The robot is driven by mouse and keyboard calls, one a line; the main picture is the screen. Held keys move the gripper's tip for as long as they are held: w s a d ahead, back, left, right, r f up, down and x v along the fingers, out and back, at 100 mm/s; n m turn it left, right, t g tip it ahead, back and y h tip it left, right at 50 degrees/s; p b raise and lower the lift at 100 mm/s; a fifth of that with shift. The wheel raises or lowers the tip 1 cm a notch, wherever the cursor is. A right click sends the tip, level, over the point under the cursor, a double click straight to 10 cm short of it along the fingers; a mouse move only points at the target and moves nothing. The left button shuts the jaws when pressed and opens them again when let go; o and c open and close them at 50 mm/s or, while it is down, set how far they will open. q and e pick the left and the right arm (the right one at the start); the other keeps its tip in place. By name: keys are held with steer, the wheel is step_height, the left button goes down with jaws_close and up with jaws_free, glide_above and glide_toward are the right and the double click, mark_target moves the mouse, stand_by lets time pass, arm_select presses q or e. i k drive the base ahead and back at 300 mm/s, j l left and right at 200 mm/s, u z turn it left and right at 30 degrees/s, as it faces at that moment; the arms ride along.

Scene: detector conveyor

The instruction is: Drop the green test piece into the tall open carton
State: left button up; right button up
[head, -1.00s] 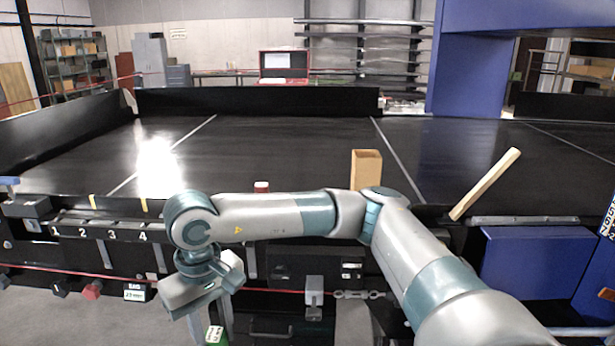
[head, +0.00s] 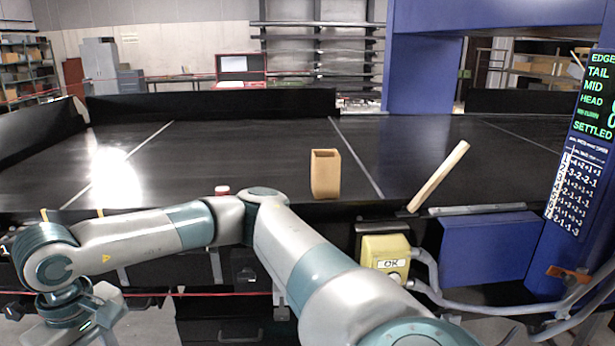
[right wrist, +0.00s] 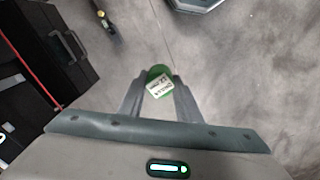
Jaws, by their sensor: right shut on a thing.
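The green test piece (right wrist: 158,72), with a white label, is held between the two fingertips of my right gripper (right wrist: 160,84) in the right wrist view, above the grey floor. The right gripper is shut on it. In the head view my right arm reaches across to the lower left, its wrist low in front of the conveyor; the fingertips and the piece do not show there. The tall open carton (head: 325,178) is brown and stands upright on the black belt, beyond my arm's elbow and well right of the wrist. My left gripper is not in view.
The black conveyor (head: 240,145) has much free room around the carton. A small red-and-white object (head: 222,191) sits near its front edge. A pale wooden bar (head: 438,177) leans at the right.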

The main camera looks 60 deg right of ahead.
mark_target(320, 191)
steer(key=k+l, duration=0.1)
steer(key=l, duration=0.35)
steer(key=k+l, duration=0.1)
steer(key=l, duration=0.4)
steer(key=k+l, duration=0.15)
steer(key=l, duration=0.3)
steer(key=k+l, duration=0.1)
steer(key=l, duration=0.35)
